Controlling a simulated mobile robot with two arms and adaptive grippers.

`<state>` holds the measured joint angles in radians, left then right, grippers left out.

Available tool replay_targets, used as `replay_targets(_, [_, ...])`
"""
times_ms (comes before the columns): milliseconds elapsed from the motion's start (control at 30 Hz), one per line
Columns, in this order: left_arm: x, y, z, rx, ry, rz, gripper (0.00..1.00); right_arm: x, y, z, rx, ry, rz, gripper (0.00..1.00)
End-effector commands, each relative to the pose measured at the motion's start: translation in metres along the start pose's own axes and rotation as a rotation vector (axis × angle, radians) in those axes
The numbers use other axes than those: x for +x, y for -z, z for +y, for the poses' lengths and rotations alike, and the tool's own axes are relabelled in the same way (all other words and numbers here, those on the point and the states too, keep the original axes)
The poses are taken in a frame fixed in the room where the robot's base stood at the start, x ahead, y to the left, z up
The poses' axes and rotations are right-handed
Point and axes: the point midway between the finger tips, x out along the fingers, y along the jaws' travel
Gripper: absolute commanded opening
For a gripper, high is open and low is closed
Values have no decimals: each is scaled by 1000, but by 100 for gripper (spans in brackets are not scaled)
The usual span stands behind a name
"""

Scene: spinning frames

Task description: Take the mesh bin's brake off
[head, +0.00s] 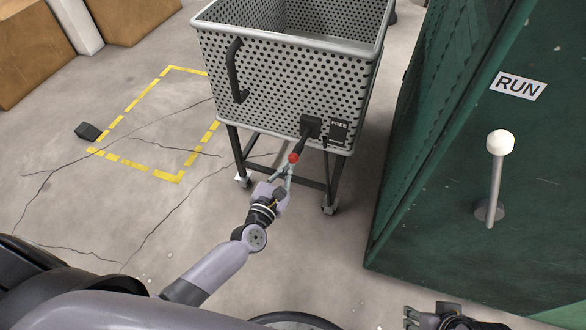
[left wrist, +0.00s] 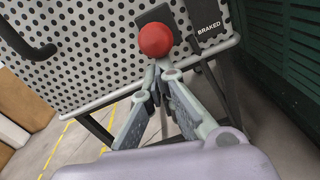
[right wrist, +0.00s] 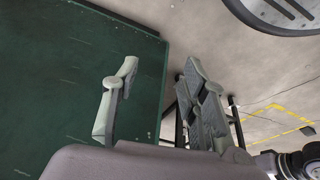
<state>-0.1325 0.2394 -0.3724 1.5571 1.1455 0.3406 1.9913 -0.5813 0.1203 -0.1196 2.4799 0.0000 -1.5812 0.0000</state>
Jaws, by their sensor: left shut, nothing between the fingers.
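The grey perforated mesh bin (head: 285,85) stands on a dark wheeled frame. A black brake lever on its front slants down to a red ball knob (head: 294,158). The lever's plate (head: 339,125) reads FREE at the top; the left wrist view shows a BRAKED label (left wrist: 207,32) beside the lever. My left gripper (head: 285,172) is shut and empty, its tips just below the red knob (left wrist: 156,40). I cannot tell whether they touch it. My right gripper (right wrist: 155,82) is open and empty, low at the right in the head view (head: 432,318).
A black side handle (head: 235,70) is on the bin. A green cabinet (head: 430,190) with a RUN label and a white-knobbed lever (head: 497,165) stands to the right. A yellow floor outline (head: 165,175) lies left of the bin, with a dark block (head: 88,131) at its corner.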

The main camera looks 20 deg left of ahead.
Motion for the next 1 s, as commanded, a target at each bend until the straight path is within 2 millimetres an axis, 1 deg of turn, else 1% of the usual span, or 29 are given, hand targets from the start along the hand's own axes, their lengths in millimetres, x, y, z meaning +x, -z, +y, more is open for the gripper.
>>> replay_targets(33, [0,-5,1,-2,1,7,0,-7,3,0,0,0,2,40])
replay_targets(267, [0,-10,2,-3,8,42,0,-21,7,1,0,0,0,40])
replay_targets(300, [0,-11,2,-4,10,49,0,-20,8,1,0,0,-1,40])
replay_targets(333, [0,-11,2,-5,11,53,0,-10,7,0,-1,1,-9,40])
replay_targets(500, [0,-15,3,-6,16,80,0,29,5,-1,-3,5,-28,40])
replay_targets(667, [0,-18,4,-8,22,106,0,62,-2,-3,-5,8,-44,40])
replay_targets(800, [0,-21,4,-11,27,130,0,88,-12,-5,-8,11,-59,40])
replay_targets(1000, [0,-25,6,-6,35,155,0,122,-29,-7,-11,14,-78,40])
